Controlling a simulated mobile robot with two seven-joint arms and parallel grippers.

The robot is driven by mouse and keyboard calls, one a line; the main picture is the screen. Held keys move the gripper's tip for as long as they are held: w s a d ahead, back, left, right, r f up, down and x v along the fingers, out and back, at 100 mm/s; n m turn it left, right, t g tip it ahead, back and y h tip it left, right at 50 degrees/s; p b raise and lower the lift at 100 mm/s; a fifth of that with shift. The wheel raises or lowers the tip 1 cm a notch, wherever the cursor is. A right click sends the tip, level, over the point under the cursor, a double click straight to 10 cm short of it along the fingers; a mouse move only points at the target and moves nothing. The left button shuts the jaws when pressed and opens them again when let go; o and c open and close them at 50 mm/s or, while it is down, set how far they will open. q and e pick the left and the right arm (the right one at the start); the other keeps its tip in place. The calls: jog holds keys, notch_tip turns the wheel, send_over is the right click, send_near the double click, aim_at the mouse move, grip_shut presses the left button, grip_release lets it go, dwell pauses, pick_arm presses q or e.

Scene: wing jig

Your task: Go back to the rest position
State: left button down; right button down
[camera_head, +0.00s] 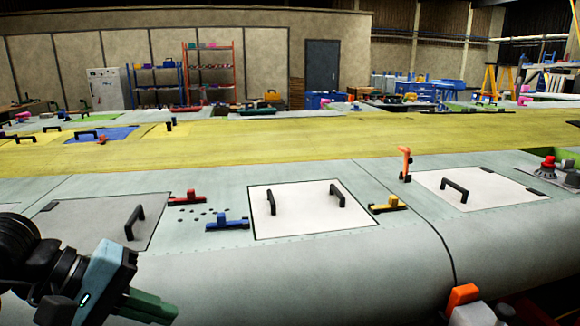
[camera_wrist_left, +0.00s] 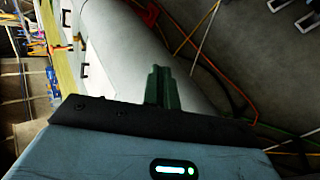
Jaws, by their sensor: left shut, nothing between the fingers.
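My left gripper (camera_head: 150,305) is at the lower left of the head view, in front of the wing's rounded front edge. Its green fingers are closed together with nothing between them, and they also show in the left wrist view (camera_wrist_left: 161,88). The gripper is apart from the wing (camera_head: 330,262) and its panels.
A white panel (camera_head: 296,222) with two black handles lies on the wing between a blue clamp (camera_head: 228,223) and a yellow clamp (camera_head: 387,204). A grey panel (camera_head: 95,226) lies left and another white panel (camera_head: 475,192) right. An orange tool (camera_head: 405,163) stands upright. Cables hang below the wing.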

pick_arm(q)
jog(key=s+d+f+n+g+h, duration=0.1)
jog(key=s+d+f+n+h, duration=0.15)
jog(key=d+n+h, duration=0.85)
jog(key=a+f+m+t+y+p, duration=0.1)
jog(key=a+f+m+t+y, duration=0.5)
jog(key=m, duration=0.5)
jog(key=a+f+m+t+y, duration=0.1)
jog(key=f+m+t+y, duration=0.2)
jog(key=f+m, duration=0.65)
jog(key=a+f+m+t+y+p, duration=0.1)
jog(key=a+f+m+t+y, duration=0.35)
jog(key=m, duration=0.85)
jog(key=s+f+n+g+y, duration=0.4)
jog(key=s+f+n+g, duration=0.3)
jog(key=s+f+n, duration=0.7)
jog(key=s+f, duration=0.5)
jog(key=f, duration=0.1)
jog(key=shift+s+a+f+g, duration=0.2)
jog(key=shift+s+f+g, duration=0.05)
jog(key=shift+s+g, duration=0.1)
pick_arm(e)
jog(key=w+r, duration=0.1)
jog(key=r, duration=0.2)
jog(key=shift+w+d+t, duration=0.15)
jog(key=shift+w+t, duration=0.15)
jog(key=shift+w, duration=0.1)
